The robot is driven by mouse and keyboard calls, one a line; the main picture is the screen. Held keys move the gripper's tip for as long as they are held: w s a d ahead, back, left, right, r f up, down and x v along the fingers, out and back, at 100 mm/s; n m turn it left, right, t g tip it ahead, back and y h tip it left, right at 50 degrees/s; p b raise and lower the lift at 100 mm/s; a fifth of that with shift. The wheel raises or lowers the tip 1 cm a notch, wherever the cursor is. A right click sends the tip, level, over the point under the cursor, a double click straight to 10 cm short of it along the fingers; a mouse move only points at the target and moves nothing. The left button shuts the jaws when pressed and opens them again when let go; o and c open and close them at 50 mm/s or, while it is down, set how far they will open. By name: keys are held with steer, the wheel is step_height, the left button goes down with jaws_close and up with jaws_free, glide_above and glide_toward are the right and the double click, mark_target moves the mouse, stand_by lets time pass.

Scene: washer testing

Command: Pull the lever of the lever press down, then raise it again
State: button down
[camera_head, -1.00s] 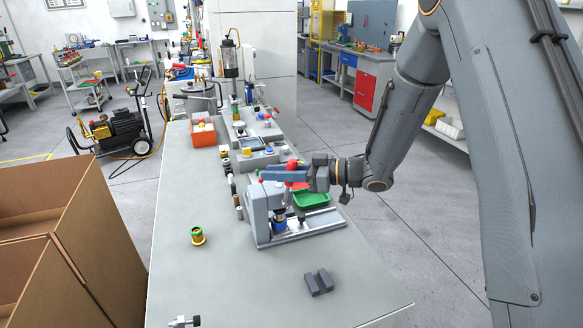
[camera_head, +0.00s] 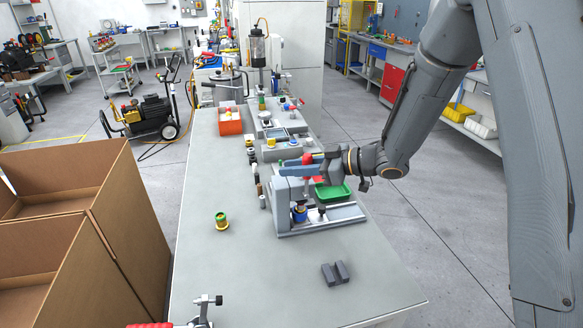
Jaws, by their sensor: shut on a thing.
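The lever press (camera_head: 284,207) is a grey machine with a long flat base on the table, in the middle of the view. A dark blue round part sits in its opening, and a dark-topped post stands beside it on the base. My gripper (camera_head: 298,169) reaches in from the right over the top of the press. Its blue fingers are shut on the lever's red handle (camera_head: 307,158), which shows above and below the fingers. The lever arm itself is mostly hidden behind the fingers, so its exact angle cannot be told.
A green tray (camera_head: 337,192) lies just behind the press. An orange bin (camera_head: 230,126) and several fixtures line the back. Cardboard boxes (camera_head: 120,190) stand left.

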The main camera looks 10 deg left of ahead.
steer(key=c, duration=1.6)
jaws_free()
steer(key=shift+a, duration=0.15)
steer(key=shift+o, duration=0.2)
steer(key=shift+d+r, duration=0.15)
steer(key=shift+d, duration=0.45)
steer(key=b+v, duration=0.2)
steer(key=v, duration=0.4)
steer(key=shift+s+d+r, duration=0.15)
steer(key=shift+s+d, duration=0.05)
steer(key=shift+d, duration=0.15)
steer(key=shift+d, duration=0.15)
